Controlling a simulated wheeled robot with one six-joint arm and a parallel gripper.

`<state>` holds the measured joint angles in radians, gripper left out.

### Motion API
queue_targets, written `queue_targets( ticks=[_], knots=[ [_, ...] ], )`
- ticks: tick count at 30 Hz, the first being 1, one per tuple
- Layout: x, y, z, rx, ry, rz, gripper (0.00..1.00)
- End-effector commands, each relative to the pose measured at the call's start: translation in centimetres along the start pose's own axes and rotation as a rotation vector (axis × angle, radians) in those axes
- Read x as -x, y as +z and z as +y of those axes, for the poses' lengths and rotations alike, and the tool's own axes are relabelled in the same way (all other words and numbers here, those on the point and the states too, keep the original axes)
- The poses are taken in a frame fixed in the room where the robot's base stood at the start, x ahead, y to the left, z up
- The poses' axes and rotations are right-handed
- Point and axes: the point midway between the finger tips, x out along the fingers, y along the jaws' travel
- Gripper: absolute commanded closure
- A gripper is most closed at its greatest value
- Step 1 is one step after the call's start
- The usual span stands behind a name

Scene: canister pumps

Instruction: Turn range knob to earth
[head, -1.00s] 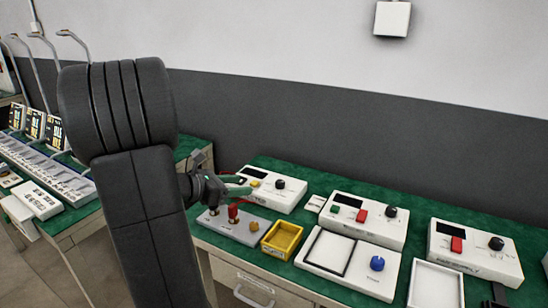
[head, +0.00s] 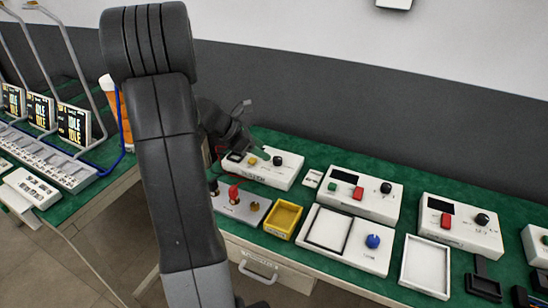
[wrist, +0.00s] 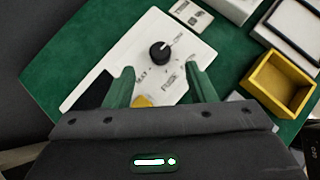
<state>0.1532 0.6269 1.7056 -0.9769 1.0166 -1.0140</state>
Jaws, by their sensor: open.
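The range knob is a black round knob (wrist: 160,53) with a white pointer line, on a white instrument box (wrist: 115,60). In the wrist view it sits ahead of my open gripper (wrist: 160,80), roughly centred between the two green fingertips and apart from them. In the head view the same knob (head: 278,160) is at the right end of the leftmost white box (head: 262,176), and my gripper (head: 266,153) hangs just left of it. The printed labels around the knob are too small and blurred to read surely. A yellow button (wrist: 143,101) shows between the fingers.
A yellow tray (head: 285,218) and a grey plate with red and dark posts (head: 240,207) stand in front of the box. More white boxes with black knobs (head: 386,187) are to the right. Open green bench top (wrist: 70,50) lies beside the box.

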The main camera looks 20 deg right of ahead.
Motion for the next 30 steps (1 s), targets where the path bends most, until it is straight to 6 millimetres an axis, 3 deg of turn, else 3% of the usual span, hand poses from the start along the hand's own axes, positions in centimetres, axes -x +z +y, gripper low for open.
queue_targets(
  ticks=[3,9,15,23,30],
  knots=[
    [-2.7,-0.1,-0.1,-0.001,-0.005,0.000,0.50],
    [-5.6,-0.1,-0.1,0.000,-0.003,0.000,0.50],
    [-6.7,0.0,-0.1,0.000,0.000,0.001,0.50],
    [-6.7,0.0,0.0,0.000,0.000,0.000,0.50],
    [-6.7,0.0,0.0,0.000,0.000,0.000,0.94]
  ],
)
